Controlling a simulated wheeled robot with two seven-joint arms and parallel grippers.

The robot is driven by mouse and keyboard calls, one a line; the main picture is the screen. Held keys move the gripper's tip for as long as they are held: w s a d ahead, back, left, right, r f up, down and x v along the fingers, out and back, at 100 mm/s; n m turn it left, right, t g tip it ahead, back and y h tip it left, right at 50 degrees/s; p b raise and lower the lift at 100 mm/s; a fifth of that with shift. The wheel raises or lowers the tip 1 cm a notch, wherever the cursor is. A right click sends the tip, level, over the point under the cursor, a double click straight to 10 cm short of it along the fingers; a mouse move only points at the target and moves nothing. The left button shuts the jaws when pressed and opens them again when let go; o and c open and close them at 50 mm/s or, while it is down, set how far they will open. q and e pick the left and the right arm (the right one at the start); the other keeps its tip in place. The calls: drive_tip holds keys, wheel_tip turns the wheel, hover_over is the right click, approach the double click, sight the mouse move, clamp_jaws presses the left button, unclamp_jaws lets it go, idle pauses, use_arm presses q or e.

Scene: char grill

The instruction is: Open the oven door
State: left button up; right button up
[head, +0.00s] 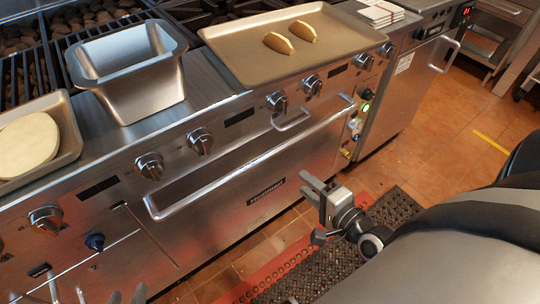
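The oven door (240,185) is a steel front panel with a dark nameplate, and it looks closed. Its long bar handle (225,180) runs slantwise along the top of the door. My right gripper (314,210) is in front of the door's right part, below the handle's right end. Its fingers are apart, with nothing between them, and it does not appear to touch the handle. My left gripper (97,294) shows only as fingertips at the bottom left edge, left of and below the handle. The tips stand apart; the rest is out of frame.
Control knobs (200,141) line the panel above the door. A deep metal pan (127,80), a tray with two pale wedges (248,75) and a tray with a round pale item (68,130) stand on top. A dark perforated mat (400,212) lies on the tiled floor.

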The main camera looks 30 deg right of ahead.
sight(270, 155)
drive_tip(key=b+x, duration=0.1)
drive_tip(key=x, duration=1.4)
drive_tip(key=shift+w+a, duration=0.1)
drive_tip(key=shift+w, duration=0.15)
clamp_jaws()
drive_tip(key=shift+s+f, duration=0.1)
drive_tip(key=shift+f, duration=0.05)
